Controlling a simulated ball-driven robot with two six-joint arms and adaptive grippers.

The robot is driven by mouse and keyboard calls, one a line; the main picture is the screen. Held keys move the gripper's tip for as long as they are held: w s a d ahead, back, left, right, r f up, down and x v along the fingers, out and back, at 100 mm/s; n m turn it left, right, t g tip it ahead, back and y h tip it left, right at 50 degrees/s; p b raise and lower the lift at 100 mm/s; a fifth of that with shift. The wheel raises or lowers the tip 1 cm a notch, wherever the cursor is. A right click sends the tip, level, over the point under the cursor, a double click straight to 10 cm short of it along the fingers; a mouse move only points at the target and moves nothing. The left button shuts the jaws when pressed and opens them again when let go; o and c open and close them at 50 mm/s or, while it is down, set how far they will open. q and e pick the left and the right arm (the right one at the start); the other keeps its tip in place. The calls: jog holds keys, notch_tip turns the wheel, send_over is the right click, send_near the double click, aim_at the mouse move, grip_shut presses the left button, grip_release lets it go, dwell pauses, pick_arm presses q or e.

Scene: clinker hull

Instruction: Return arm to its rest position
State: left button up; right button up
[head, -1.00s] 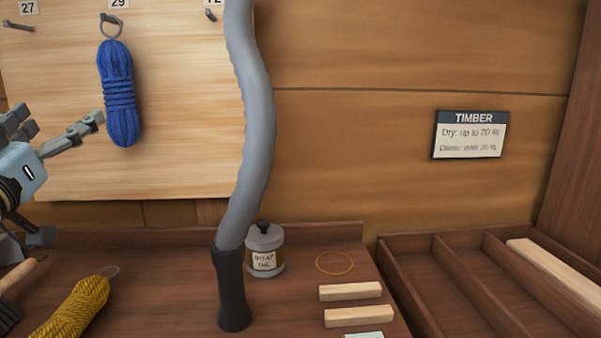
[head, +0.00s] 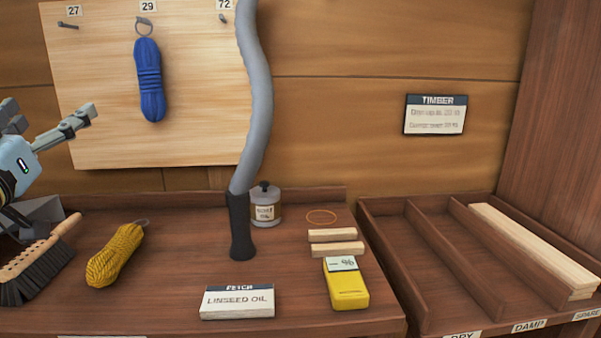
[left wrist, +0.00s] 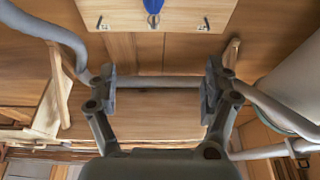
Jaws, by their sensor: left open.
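My left gripper (head: 45,125) is at the left edge of the head view, in front of the pegboard's lower left side. It is open and empty. In the left wrist view its two fingers (left wrist: 158,90) stand wide apart with nothing held between them. A blue rope coil (head: 150,80) hangs from the hook under number 29, to the right of the gripper and apart from it. The coil's end also shows at the top of the left wrist view (left wrist: 153,6). My right gripper is not in view.
The bench holds a brush (head: 35,262), a yellow rope coil (head: 116,255), an oil tin (head: 265,207), a grey hose (head: 257,100), a linseed oil card (head: 237,302), wooden blocks (head: 336,249) and a yellow meter (head: 346,290). A timber rack (head: 425,265) stands at right.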

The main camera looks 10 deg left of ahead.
pick_arm(q)
jog(key=s+a+f+n+g+y, duration=0.1)
jog(key=s+f+g, duration=0.3)
jog(key=f, duration=0.5)
jog(key=s+f+g+y, duration=0.1)
jog(key=s+f+g, duration=0.2)
jog(key=f+g, duration=0.45)
jog(key=s+d+f+m+g+h, duration=0.55)
jog(key=s+d+f+h, duration=0.25)
jog(key=s+d+f, duration=0.5)
notch_tip(320, 180, down, 28)
jog(key=g+b, duration=0.1)
jog(key=s+f+g+b, duration=0.1)
jog(key=s+f, duration=1.6)
jog(key=s, duration=0.2)
jog(key=shift+a+g, duration=0.3)
jog(key=shift+a, duration=0.1)
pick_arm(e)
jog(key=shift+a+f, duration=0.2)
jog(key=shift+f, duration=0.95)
